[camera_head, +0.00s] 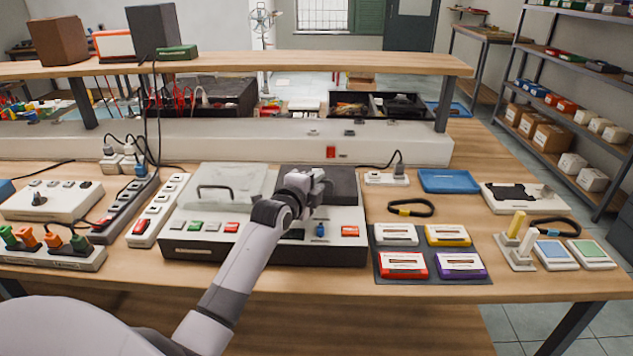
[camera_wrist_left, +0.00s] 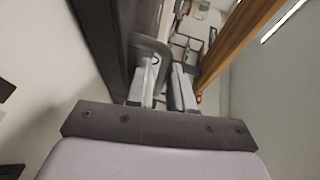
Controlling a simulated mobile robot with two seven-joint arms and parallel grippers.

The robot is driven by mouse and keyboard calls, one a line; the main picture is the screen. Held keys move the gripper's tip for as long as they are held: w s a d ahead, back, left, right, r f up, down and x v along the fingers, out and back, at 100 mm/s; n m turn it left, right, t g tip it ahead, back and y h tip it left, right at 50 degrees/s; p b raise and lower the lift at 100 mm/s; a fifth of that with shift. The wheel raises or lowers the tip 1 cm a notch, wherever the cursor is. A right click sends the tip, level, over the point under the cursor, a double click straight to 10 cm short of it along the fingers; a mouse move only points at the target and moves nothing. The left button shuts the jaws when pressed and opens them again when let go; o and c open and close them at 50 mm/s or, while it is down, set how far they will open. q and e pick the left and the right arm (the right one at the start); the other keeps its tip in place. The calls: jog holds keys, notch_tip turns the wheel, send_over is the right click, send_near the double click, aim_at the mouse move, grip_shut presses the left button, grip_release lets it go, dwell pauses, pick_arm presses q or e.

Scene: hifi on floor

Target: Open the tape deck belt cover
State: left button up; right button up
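The tape deck (camera_head: 262,247) is a wide off-white and black unit on the wooden bench. Its dark grey belt cover (camera_head: 343,184) is on the right half and looks down, lying flat. A clear lid with a handle (camera_head: 216,190) covers the left half. My left gripper (camera_head: 318,180) is over the belt cover; my arm hides part of the deck. In the left wrist view, my two pale fingers (camera_wrist_left: 164,88) stand close together on either side of a grey looped handle (camera_wrist_left: 152,45), beside the dark cover (camera_wrist_left: 113,40). My right gripper is not in view.
Several cassettes (camera_head: 401,265) lie on a dark mat right of the deck. A black belt loop (camera_head: 411,208) and blue tray (camera_head: 448,181) lie behind them. Power strips (camera_head: 158,212) stand close on the left. A raised shelf (camera_head: 240,65) crosses behind the deck.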

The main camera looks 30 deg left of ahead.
pick_arm(q)
jog(key=shift+w+a, duration=0.1)
jog(key=shift+w, duration=0.25)
grip_shut()
